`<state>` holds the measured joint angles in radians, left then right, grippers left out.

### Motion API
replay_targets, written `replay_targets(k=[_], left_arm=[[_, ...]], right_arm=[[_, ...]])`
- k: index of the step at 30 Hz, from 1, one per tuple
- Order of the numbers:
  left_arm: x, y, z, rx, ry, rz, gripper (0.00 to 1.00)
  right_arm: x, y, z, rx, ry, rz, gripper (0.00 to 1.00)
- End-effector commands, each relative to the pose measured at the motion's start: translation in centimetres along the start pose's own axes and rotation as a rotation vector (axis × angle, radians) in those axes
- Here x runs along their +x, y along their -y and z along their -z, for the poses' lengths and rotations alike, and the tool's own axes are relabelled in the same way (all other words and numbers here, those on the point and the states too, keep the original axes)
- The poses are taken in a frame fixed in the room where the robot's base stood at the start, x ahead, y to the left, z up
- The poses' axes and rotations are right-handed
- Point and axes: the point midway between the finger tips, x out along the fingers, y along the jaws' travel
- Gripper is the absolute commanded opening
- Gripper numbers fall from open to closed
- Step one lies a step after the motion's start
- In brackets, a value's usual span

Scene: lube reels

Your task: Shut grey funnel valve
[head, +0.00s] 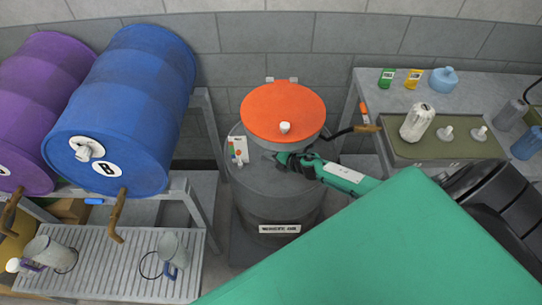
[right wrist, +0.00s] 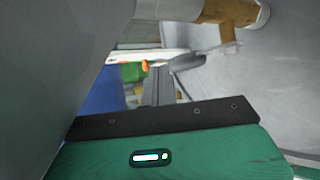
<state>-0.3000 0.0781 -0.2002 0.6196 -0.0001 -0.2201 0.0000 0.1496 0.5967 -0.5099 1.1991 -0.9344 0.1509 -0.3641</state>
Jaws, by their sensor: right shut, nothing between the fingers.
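I cannot single out a grey funnel valve with certainty. A grey drum (head: 270,212) stands in the middle of the head view, with an orange round top (head: 270,98) above it and a small white knob (head: 285,127) at its front edge. My right gripper (head: 279,158) is shut and empty just in front of the orange top, over the grey rim; contact cannot be told. A tan fitting (right wrist: 231,14) joins a pale pipe at the top of the right wrist view, between grey surfaces. My left gripper is not in view.
A blue drum (head: 135,105) and a purple drum (head: 38,100) lie on a rack at left, above a slatted tray (head: 120,280) with jugs. A tan handle (head: 367,128) with a black hose is right of the orange top. A bench (head: 355,82) with bottles stands at right.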

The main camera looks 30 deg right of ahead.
Motion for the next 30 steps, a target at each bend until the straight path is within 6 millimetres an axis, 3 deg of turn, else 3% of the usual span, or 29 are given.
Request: replay_targets(k=[14, 30], left_arm=[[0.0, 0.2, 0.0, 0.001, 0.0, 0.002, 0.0], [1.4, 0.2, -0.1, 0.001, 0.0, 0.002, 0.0]], right_arm=[[-1.0, 0.1, 0.0, -0.002, -0.001, 0.0, 0.0], [-10.2, 0.3, 0.1, -0.002, -0.002, 0.002, 0.0]])
